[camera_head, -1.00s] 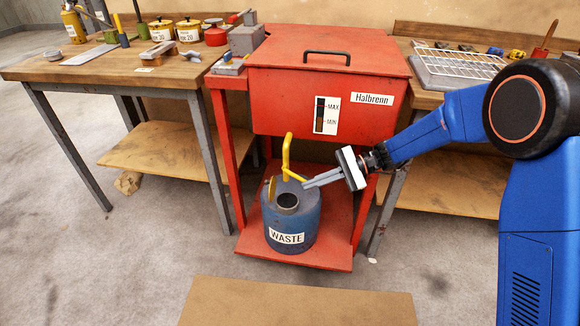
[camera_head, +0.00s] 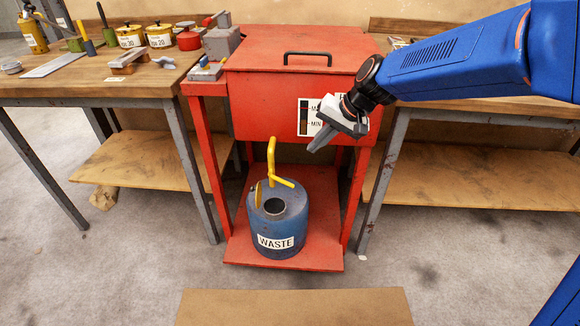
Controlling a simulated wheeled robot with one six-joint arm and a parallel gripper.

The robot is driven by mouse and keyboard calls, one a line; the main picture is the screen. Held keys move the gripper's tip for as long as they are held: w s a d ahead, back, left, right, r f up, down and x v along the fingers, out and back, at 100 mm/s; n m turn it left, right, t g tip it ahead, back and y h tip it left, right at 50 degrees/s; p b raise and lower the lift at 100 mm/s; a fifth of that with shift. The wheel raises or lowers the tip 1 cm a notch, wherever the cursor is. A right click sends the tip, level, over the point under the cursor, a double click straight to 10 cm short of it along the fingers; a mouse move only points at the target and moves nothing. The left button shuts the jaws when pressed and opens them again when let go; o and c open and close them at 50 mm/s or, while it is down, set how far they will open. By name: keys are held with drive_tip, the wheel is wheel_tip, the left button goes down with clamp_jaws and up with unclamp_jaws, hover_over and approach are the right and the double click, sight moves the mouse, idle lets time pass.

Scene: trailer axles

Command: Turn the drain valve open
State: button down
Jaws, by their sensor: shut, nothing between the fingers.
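The red parts washer (camera_head: 262,105) stands in the middle, with a yellow drain pipe and valve handle (camera_head: 272,158) below its front. A short yellow lever (camera_head: 283,182) points to the right and slightly down from the pipe's lower end. The blue waste can (camera_head: 285,228), labelled WASTE, stands under it with its dark round opening up. My gripper (camera_head: 316,143) is shut and empty, in front of the tank's lower right face, up and right of the yellow lever and apart from it. My gripper and arm hide part of the level gauge and name label.
A workbench (camera_head: 120,92) with tools, yellow pots and a red pot stands on the left. Another bench (camera_head: 480,108) is on the right, partly behind my arm. The red lower shelf (camera_head: 325,205) carries the can. A brown mat (camera_head: 295,306) lies in front.

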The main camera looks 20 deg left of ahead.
drive_tip(key=shift+s+d+f+x, duration=0.1)
drive_tip(key=shift+s+x, duration=0.35)
drive_tip(key=shift+x, duration=1.7)
drive_tip(key=shift+s+d+f+x, duration=0.1)
drive_tip(key=shift+s+x, duration=0.35)
drive_tip(key=shift+x, duration=1.65)
drive_tip(key=shift+s+d+f+x, duration=0.1)
drive_tip(key=shift+s+x, duration=0.35)
drive_tip(key=shift+x, duration=1.7)
drive_tip(key=shift+f, duration=0.1)
